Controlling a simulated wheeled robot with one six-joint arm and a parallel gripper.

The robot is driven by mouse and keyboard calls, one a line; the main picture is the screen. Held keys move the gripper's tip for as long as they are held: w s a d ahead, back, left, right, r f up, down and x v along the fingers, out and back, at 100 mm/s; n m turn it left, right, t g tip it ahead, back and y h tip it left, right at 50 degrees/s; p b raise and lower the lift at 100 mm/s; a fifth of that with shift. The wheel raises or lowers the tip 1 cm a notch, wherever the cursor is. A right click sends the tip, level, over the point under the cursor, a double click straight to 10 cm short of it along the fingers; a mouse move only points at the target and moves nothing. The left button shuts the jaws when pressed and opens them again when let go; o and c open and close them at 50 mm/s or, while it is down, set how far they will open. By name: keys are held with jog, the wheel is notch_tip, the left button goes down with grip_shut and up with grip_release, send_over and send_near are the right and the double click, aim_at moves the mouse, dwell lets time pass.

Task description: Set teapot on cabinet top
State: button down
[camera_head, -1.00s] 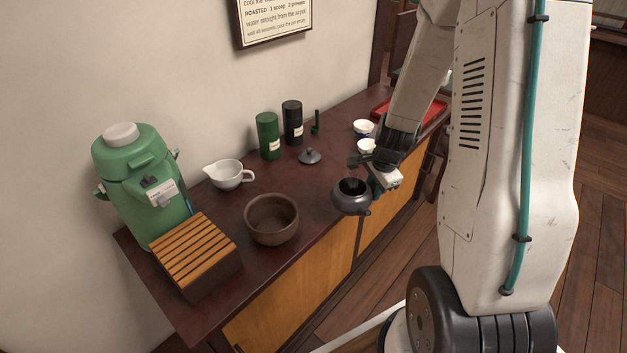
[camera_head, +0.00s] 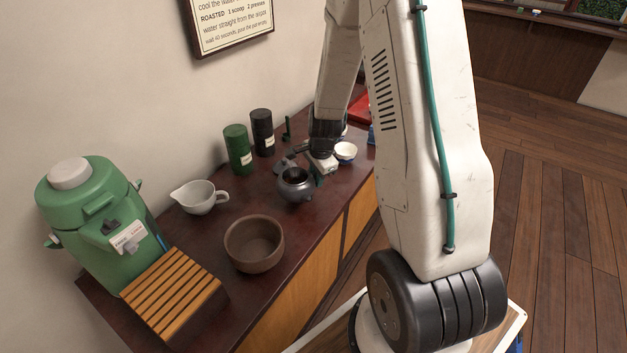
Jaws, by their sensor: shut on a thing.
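The dark grey teapot (camera_head: 295,187) has no lid on and its round mouth faces up. It is over the dark red-brown cabinet top (camera_head: 217,230), near the middle of its length. I cannot tell whether its base touches the surface. My gripper (camera_head: 310,172) is shut on the teapot at its far right side; the fingers are partly hidden by the teapot and my wrist. The dark lid (camera_head: 283,164) shows just behind the teapot, partly hidden.
A brown bowl (camera_head: 254,244), a white pouring jug (camera_head: 199,197) and a slatted wooden box (camera_head: 172,294) stand left of the teapot. A green flask (camera_head: 95,215) is at the far left. Green (camera_head: 238,150) and black canisters (camera_head: 262,132) stand behind. A white cup (camera_head: 345,152) is at right.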

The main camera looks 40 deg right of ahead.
jog(key=shift+f, duration=1.3)
jog(key=c, duration=1.2)
grip_release()
jog(key=shift+f, duration=0.1)
